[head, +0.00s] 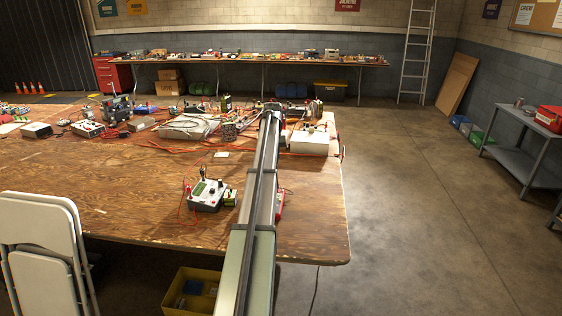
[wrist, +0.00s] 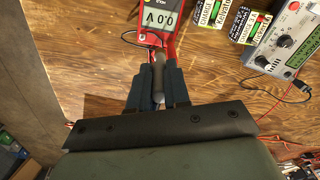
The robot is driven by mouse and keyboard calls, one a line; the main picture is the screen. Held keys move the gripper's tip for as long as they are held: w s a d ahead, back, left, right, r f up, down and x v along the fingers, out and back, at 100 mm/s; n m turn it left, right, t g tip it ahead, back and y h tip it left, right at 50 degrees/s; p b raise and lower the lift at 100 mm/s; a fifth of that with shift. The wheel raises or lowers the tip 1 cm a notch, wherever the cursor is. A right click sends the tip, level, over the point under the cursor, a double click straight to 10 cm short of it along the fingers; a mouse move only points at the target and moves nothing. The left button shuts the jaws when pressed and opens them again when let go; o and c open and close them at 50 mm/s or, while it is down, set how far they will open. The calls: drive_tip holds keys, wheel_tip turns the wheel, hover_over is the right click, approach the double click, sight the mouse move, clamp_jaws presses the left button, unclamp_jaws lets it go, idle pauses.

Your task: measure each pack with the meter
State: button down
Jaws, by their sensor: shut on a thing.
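The red meter (wrist: 156,20) lies at the top of the wrist view, its display reading 0.0 V upside down. My gripper (wrist: 157,72) is shut on a grey rod-like probe (wrist: 158,82), just below the meter. Whether the probe touches anything is unclear. Two packs with green, black and white labels, one (wrist: 209,13) and another (wrist: 249,22), stand to the right of the meter. In the head view a pack (head: 230,198) shows beside the arm, and the meter's red edge (head: 280,203) shows behind it. My gripper is hidden there.
A grey charger unit (wrist: 285,42) with a dial and cable stands right of the packs; it also shows in the head view (head: 207,193). The wooden table (head: 130,190) has bare room at left. Its right edge is near. A yellow bin (head: 191,292) sits below the front edge.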

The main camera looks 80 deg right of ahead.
drive_tip(key=w+a+n, duration=0.1)
drive_tip(key=w+a, duration=0.2)
drive_tip(key=w, duration=1.6)
drive_tip(key=shift+s+f, duration=0.2)
drive_tip(key=shift+f, duration=2.6)
drive_tip(key=shift+f, duration=0.95)
drive_tip(key=c, duration=0.7)
unclamp_jaws()
drive_tip(key=shift+r, duration=0.1)
drive_tip(key=shift+r, duration=3.7)
